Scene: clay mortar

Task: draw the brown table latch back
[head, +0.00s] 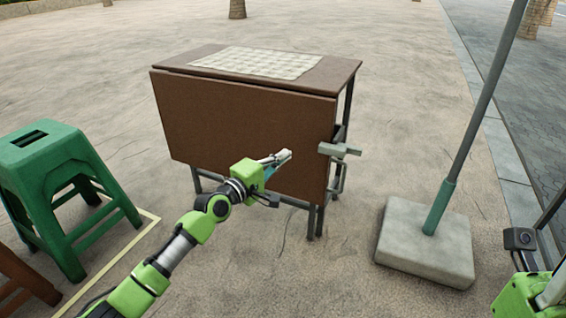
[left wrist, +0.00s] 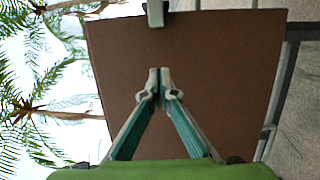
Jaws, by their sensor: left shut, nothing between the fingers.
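The brown table (head: 240,128) stands ahead, its front leaf hanging down as a flat panel. The grey metal latch (head: 340,149) sits at the panel's right edge in the head view. Its pale end also shows at the top of the left wrist view (left wrist: 155,12). My left gripper (head: 287,156) is shut and empty in front of the panel, left of the latch and apart from it. In the left wrist view its fingertips (left wrist: 160,75) meet, pointing toward the latch. The right gripper's fingers are not in view; only part of my right arm shows at lower right.
A checked cloth (head: 257,62) lies on the tabletop. A green stool (head: 55,180) stands at left, with a brown stool (head: 22,285) partly below it. A pole in a concrete base (head: 425,245) stands right of the table. Paving between table and base is clear.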

